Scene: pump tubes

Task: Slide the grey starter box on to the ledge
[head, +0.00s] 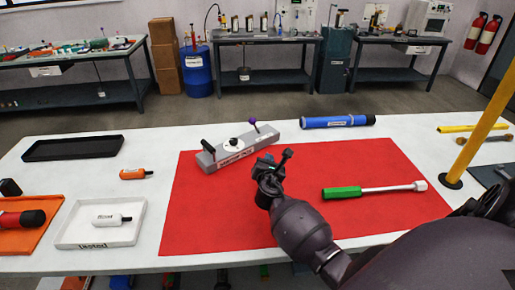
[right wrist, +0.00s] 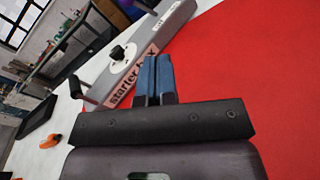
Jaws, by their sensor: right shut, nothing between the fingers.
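The grey starter box (head: 231,150) lies at the back left of the red mat, set at a slant. It has a black handle at its left end, a black knob on a white disc and a purple-tipped lever. In the right wrist view the grey starter box (right wrist: 119,60) shows its label just beyond my fingers. My right gripper (head: 286,156) is shut and empty, in front of the box; I cannot tell whether it touches it. In the right wrist view its blue fingertips (right wrist: 157,62) are together. My left gripper is not in view. I cannot make out a ledge for certain.
The red mat (head: 215,225) also holds a green-handled tool (head: 372,190). A blue tube (head: 337,121) lies behind. A yellow post (head: 480,125) stands right.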

